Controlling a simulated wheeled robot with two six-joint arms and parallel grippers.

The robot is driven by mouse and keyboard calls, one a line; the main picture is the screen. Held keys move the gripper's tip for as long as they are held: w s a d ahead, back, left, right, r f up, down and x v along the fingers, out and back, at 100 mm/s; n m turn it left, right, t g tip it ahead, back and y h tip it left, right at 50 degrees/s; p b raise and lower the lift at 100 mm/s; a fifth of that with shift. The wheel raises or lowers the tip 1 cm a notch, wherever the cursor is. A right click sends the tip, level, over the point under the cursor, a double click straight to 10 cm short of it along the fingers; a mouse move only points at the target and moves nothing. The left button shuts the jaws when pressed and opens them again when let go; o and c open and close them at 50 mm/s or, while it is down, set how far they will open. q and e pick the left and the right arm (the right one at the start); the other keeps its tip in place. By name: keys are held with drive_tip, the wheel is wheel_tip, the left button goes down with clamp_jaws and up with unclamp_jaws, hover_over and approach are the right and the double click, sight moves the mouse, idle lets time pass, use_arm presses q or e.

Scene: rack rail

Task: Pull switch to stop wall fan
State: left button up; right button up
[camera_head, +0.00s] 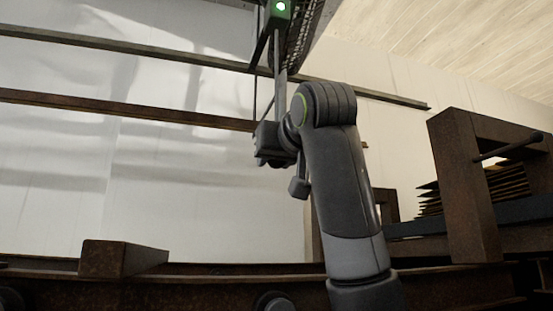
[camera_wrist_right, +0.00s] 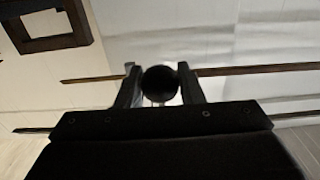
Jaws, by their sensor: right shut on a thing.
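The wall fan (camera_head: 303,30) shows only in part at the top of the head view, as a dark wire cage cut off by the frame edge. A small green light (camera_head: 281,6) glows on the box beside it. My right gripper (camera_head: 268,142) is raised below the fan. In the right wrist view a dark round knob (camera_wrist_right: 159,83), which looks like the pull switch's end, sits between the two fingers of my right gripper, and they are shut on it. The knob is hidden in the head view. My left gripper is out of view.
Long rusty rails (camera_head: 120,110) run along the pale wall behind my right gripper. A brown steel frame (camera_head: 465,185) stands at the right, with a stack of thin sheets (camera_head: 505,185) behind it. A rusty beam (camera_head: 200,285) crosses the bottom. Open space lies left of my right arm.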

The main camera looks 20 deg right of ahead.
drive_tip(key=shift+f+b, duration=0.35)
drive_tip(key=shift+f, duration=0.2)
drive_tip(key=shift+r, duration=0.2)
drive_tip(key=shift+r+p, duration=0.9)
drive_tip(key=o, duration=1.1)
drive_tip(key=shift+c, duration=0.2)
drive_tip(key=shift+s, duration=0.1)
